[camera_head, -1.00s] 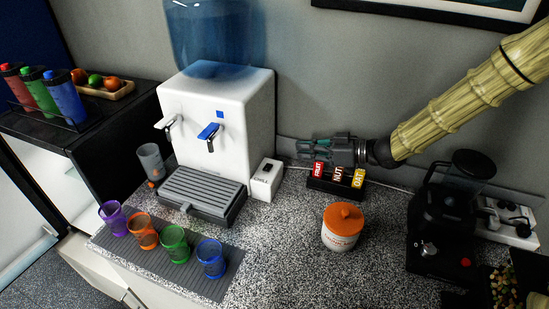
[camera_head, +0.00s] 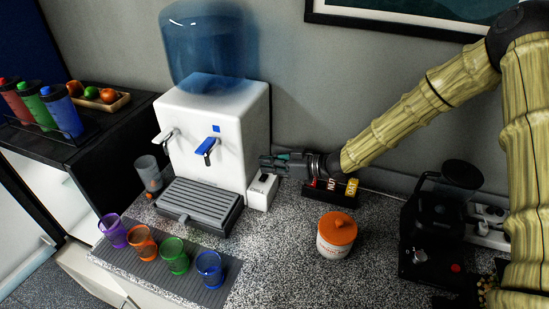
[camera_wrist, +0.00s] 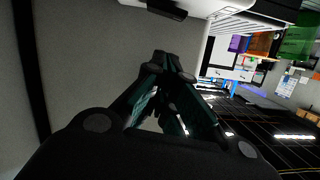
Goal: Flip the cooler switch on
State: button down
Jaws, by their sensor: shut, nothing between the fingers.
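The white water cooler (camera_head: 236,128) stands on the speckled counter against the wall, with a blue bottle (camera_head: 205,45) on top. A small white switch box (camera_head: 261,193) stands against its right side, with a dark switch on its upper face that is partly hidden; its on or off position is too small to tell. My gripper (camera_head: 264,162) is shut and empty. It points left, above the switch box and close to the cooler's right side; I cannot tell whether it touches. In the wrist view the closed fingers (camera_wrist: 172,62) show, with the white cooler at the top.
A rack with labelled bars (camera_head: 341,190) is behind and below my wrist. Coloured cups (camera_head: 176,256) stand on a grey mat at the front. A grey drip tray (camera_head: 199,207) juts out below the taps.

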aim_at(263, 178)
jog(key=shift+s+f+p, duration=0.1)
jog(key=shift+f+p, duration=0.45)
jog(key=shift+f, duration=0.85)
